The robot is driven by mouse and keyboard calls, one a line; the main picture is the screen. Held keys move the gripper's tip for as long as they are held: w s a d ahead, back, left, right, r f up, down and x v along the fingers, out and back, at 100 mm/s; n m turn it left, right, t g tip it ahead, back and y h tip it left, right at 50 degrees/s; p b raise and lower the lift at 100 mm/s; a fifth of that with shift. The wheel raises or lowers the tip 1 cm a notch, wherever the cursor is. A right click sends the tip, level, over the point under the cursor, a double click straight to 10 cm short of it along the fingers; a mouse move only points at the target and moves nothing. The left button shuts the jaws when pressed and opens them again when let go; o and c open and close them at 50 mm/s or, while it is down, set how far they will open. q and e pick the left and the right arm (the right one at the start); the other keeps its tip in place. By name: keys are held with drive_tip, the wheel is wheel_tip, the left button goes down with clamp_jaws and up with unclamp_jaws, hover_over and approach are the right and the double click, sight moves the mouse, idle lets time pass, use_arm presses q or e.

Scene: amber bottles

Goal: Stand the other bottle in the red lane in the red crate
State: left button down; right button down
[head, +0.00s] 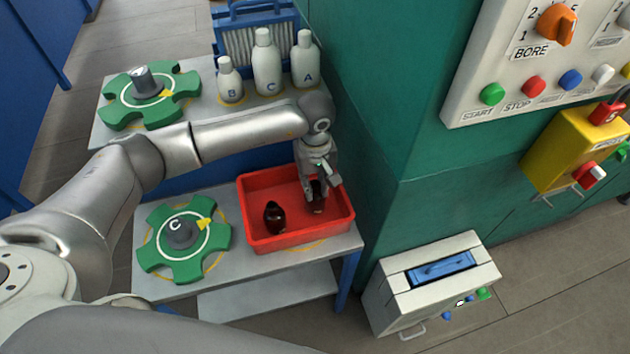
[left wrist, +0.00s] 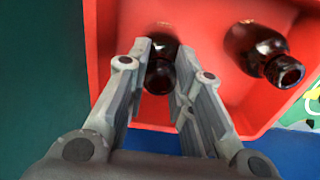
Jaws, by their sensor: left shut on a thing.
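The red crate (head: 262,236) sits on the grey lower table. One dark amber bottle (head: 274,217) stands in its left part; it also shows at the upper right in the left wrist view (left wrist: 258,48). My left gripper (head: 317,182) reaches down into the right part of the crate. It is shut on a second amber bottle (head: 318,197), whose neck shows between the fingers in the left wrist view (left wrist: 160,74). This bottle looks upright, low inside the crate; I cannot tell whether it touches the floor. My right gripper is not in view.
A green star wheel (head: 160,247) marked C lies left of the crate, and another green wheel (head: 126,104) is on the upper table. White bottles B (head: 229,82), C (head: 267,65) and A (head: 305,62) stand behind. A teal machine wall (head: 375,130) rises close on the right.

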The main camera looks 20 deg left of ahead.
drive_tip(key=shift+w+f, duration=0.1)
use_arm(q)
drive_tip(key=c, duration=1.7)
unclamp_jaws()
drive_tip(key=shift+f, duration=0.1)
drive_tip(key=o, duration=0.4)
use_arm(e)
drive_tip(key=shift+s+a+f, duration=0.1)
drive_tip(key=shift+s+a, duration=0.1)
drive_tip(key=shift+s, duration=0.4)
